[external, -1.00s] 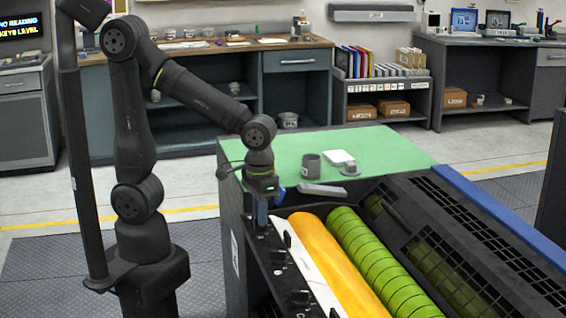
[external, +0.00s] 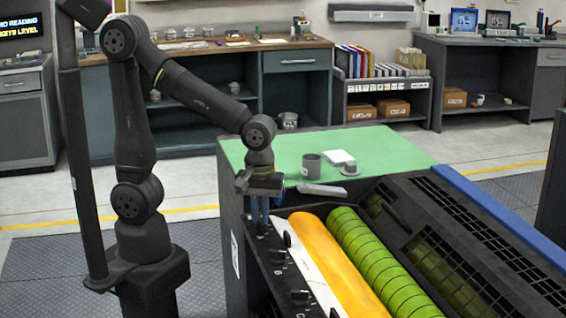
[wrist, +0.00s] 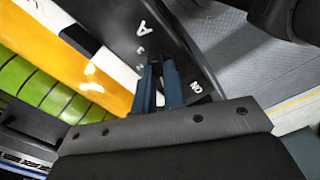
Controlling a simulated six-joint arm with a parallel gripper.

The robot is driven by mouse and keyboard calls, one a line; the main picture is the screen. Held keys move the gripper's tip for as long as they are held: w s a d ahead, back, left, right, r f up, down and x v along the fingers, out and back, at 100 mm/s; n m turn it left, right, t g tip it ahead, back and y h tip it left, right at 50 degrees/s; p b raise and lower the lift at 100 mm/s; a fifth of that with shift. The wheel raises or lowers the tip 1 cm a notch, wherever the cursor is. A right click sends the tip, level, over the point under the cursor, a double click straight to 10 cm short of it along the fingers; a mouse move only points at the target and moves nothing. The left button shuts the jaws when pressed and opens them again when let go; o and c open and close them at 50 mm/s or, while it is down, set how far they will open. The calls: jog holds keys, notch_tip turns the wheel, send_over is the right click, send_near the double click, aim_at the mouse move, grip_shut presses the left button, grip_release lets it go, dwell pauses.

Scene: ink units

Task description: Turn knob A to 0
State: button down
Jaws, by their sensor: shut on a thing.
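My gripper (external: 260,222) points down at the far end of the black control panel (external: 262,262) on the machine's side. Its two blue fingers are close together at the place of knob A, shut on it. In the wrist view the fingers (wrist: 159,72) reach onto the dark panel beside a white letter A (wrist: 143,28). Small scale digits show left of the fingers, and other white marks (wrist: 195,87) show to their right. Knob A itself is hidden by the fingers, so its pointer and setting cannot be read.
More black knobs (external: 300,296) line the panel toward the viewer, one next to a letter B. A yellow roller (external: 335,262) and a green roller (external: 375,262) lie right of the panel.

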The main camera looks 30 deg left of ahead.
jog(key=shift+n, duration=1.1)
jog(key=c, duration=1.5)
grip_release()
notch_tip(320, 180, up, 17)
jog(key=shift+r, duration=0.2)
jog(key=shift+f, duration=0.15)
